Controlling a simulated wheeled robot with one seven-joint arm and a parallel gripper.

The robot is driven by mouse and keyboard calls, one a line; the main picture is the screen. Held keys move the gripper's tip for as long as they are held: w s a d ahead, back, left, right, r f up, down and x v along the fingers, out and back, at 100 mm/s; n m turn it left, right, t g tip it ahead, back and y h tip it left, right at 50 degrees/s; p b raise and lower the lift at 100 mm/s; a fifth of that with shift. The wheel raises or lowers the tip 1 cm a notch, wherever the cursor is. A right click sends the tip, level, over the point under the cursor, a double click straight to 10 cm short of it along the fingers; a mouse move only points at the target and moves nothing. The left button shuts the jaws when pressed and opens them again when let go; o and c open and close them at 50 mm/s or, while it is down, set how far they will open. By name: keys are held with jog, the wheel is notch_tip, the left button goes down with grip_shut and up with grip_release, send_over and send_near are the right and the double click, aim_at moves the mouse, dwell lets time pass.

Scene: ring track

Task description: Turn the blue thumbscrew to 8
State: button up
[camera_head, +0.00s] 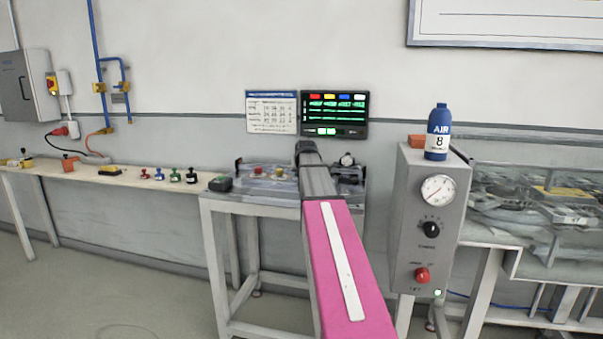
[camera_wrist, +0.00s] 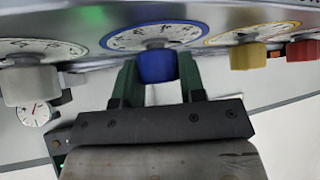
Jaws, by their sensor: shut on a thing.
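The blue thumbscrew (camera_wrist: 157,67) is in the middle of the wrist view, under a blue-rimmed dial plate (camera_wrist: 150,36) with markings too small to read. My gripper (camera_wrist: 158,75) has its two green fingers on either side of the blue thumbscrew and is shut on it. In the head view my gripper is hidden behind my pink and grey arm, which reaches to the small bench (camera_head: 225,199). The blue thumbscrew is also hidden there. Which number it points to cannot be told.
In the wrist view a yellow knob (camera_wrist: 248,57) and a red knob (camera_wrist: 303,50) stand to the right, a white knob (camera_wrist: 30,84) to the left. In the head view a grey box with a gauge (camera_head: 438,190) carries a blue AIR bottle (camera_head: 438,132) right of my arm. A screen (camera_head: 335,114) hangs behind.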

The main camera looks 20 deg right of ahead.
jog(key=shift+m+g+h, duration=0.3)
jog(key=shift+m+h, duration=0.6)
jog(key=shift+m, duration=0.3)
jog(key=o, duration=0.9)
jog(key=v, duration=1.1)
jog(key=shift+w, duration=0.1)
jog(key=shift+f, duration=0.1)
